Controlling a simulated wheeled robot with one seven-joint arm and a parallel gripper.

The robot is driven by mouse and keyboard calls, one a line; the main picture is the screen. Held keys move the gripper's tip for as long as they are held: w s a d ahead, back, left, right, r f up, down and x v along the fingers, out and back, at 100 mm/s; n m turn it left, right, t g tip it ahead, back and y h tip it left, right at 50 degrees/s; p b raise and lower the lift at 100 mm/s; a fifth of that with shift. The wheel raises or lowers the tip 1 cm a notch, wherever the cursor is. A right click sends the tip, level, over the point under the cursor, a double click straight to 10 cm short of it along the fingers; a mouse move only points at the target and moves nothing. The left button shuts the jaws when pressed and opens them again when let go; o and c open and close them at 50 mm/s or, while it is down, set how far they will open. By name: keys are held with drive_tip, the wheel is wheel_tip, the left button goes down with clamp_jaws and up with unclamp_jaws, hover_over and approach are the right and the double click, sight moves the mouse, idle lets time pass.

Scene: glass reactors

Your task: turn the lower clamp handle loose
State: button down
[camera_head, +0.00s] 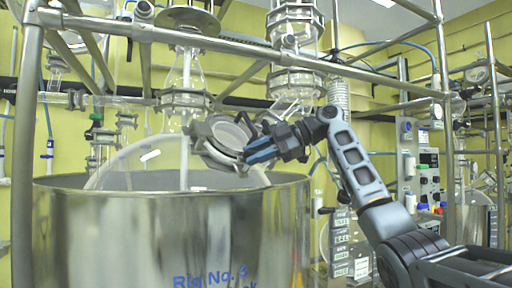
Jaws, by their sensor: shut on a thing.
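A round metal clamp (215,139) with a pale disc inside sits on the glass vessel above the large steel pot. My gripper (258,152), with blue fingers, reaches in from the right and is shut at the clamp's right side. The clamp handle between the fingers is too small and covered to make out clearly. The glass vessel (120,160) shows behind and below the clamp, its lower part hidden by the steel pot.
The large steel pot (170,235) fills the lower left. Steel frame bars (170,35) cross above and a post (25,150) stands at the left. Another post (447,120) stands behind my arm. A control panel (428,180) is at the right.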

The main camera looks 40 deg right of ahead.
drive_tip(key=shift+n+g+p, duration=0.75)
drive_tip(key=shift+n+g, duration=0.15)
drive_tip(key=shift+n, duration=0.1)
drive_tip(key=shift+h, duration=0.3)
drive_tip(key=c, duration=1.1)
unclamp_jaws()
drive_tip(key=shift+d, duration=0.1)
drive_tip(key=b+v, duration=0.1)
drive_tip(key=v, duration=0.6)
drive_tip(key=shift+s+d, duration=0.15)
drive_tip(key=shift+d, duration=0.1)
drive_tip(key=shift+d+r, duration=0.1)
